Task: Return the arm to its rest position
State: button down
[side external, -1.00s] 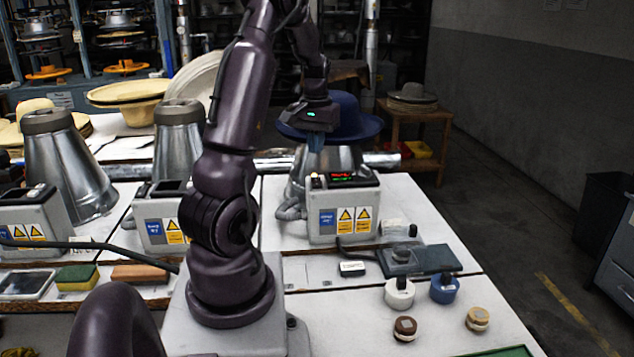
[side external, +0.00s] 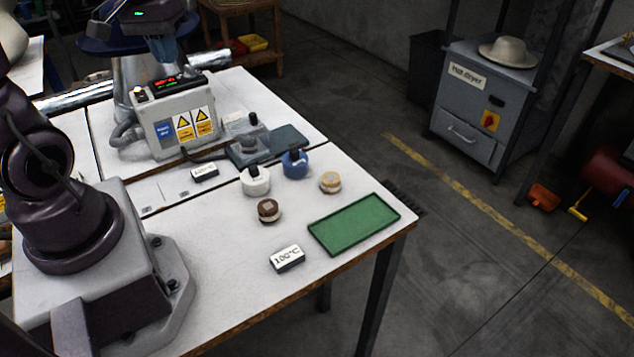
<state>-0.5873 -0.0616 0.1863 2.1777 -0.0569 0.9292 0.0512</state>
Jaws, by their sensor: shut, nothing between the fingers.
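My gripper (side external: 163,48) is at the top left of the side view, its fingers pointing down and shut with nothing held. It hangs in front of the blue hat (side external: 97,46), which sits on the metal press form (side external: 122,80). The gripper hides part of the hat, and I cannot tell whether the fingers touch it. Below stands the grey control box (side external: 178,122) with a red and green display and yellow warning labels.
On the white table (side external: 225,290) are an empty green tray (side external: 355,224), a 100 °C block (side external: 287,258), a white pot (side external: 255,181), a blue pot (side external: 295,165), and brown (side external: 268,211) and tan (side external: 330,182) round pieces. A hat dryer (side external: 475,100) stands beyond open floor.

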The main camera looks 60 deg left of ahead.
jog(key=s+d+r+m+t, duration=0.1)
jog(key=d+r+m+t, duration=0.1)
jog(key=d, duration=0.8)
jog(key=s+d+r+m+t, duration=0.1)
jog(key=d+r+m, duration=0.3)
jog(key=d, duration=0.6)
jog(key=m+t, duration=0.1)
jog(key=m, duration=0.1)
jog(key=shift+m, duration=0.3)
jog(key=shift+r, duration=0.1)
jog(key=w+a+f+n+g, duration=0.1)
jog(key=a+n+g, duration=0.1)
jog(key=a+n, duration=0.5)
jog(key=w+a+f+n+g, duration=0.15)
jog(key=a+n, duration=0.25)
jog(key=a, duration=0.5)
jog(key=s+a+n+g, duration=0.1)
jog(key=s+a+n, duration=0.1)
jog(key=a+n, duration=0.6)
jog(key=s+a+n, duration=0.3)
jog(key=a+n, duration=0.6)
jog(key=n, duration=0.8)
jog(key=shift+s+a+f+g, duration=0.2)
jog(key=shift+s+g, duration=0.1)
jog(key=shift+g, duration=0.05)
